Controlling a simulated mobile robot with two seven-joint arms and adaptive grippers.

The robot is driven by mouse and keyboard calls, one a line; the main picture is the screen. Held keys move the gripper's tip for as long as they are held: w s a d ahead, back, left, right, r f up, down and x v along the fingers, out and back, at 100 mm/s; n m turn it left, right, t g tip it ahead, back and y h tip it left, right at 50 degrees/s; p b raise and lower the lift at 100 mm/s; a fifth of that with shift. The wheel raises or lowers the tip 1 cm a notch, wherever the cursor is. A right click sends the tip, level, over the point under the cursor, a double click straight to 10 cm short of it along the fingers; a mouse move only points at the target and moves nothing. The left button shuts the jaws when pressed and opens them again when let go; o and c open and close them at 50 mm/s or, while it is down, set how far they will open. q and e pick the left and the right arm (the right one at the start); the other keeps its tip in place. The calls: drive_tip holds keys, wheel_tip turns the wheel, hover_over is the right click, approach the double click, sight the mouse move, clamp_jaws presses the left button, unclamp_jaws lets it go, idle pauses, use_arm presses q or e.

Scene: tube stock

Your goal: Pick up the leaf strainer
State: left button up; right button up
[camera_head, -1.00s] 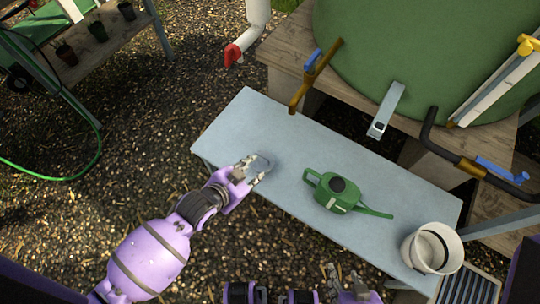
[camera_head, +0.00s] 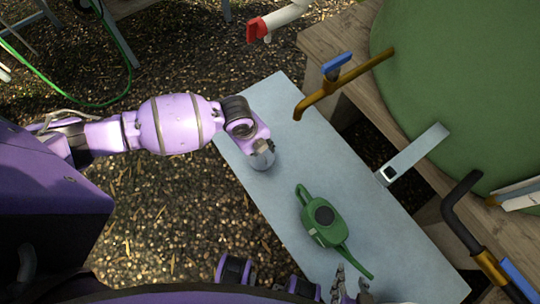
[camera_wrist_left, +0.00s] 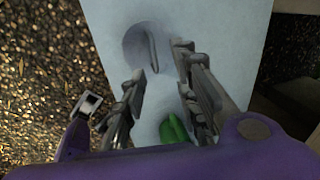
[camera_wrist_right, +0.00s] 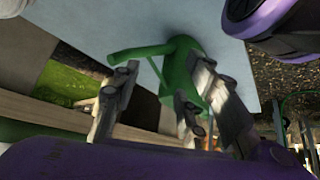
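The leaf strainer looks like a small round grey piece (camera_head: 262,161) lying near the left edge of the pale blue bench (camera_head: 345,215). In the left wrist view it is a grey disc with a thin upright rim or handle (camera_wrist_left: 136,46), just beyond the fingertips. My left gripper (camera_head: 263,147) is above and beside it. In its wrist view this gripper (camera_wrist_left: 160,62) has its fingers apart, with nothing clearly between them. My right gripper (camera_head: 350,287) is low at the bench's near side. In its wrist view its fingers (camera_wrist_right: 163,75) are apart, with the green watering can behind them.
A green watering can (camera_head: 322,215) stands mid-bench.

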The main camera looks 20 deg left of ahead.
sight(262, 155)
use_arm(q)
drive_tip(key=shift+m, duration=0.4)
drive_tip(key=f, duration=0.2)
drive_tip(key=f+b, duration=0.1)
drive_tip(key=f, duration=0.4)
drive_tip(key=shift+w+d+b, duration=0.1)
drive_tip(key=shift+d+b, duration=0.2)
drive_tip(key=shift+d, duration=0.05)
drive_tip(key=shift+w+f, duration=0.1)
drive_tip(key=shift+f, duration=0.2)
clamp_jaws()
use_arm(e)
drive_tip(key=shift+s+a+f, duration=0.25)
drive_tip(key=shift+s+f, duration=0.35)
drive_tip(key=shift+f, duration=0.15)
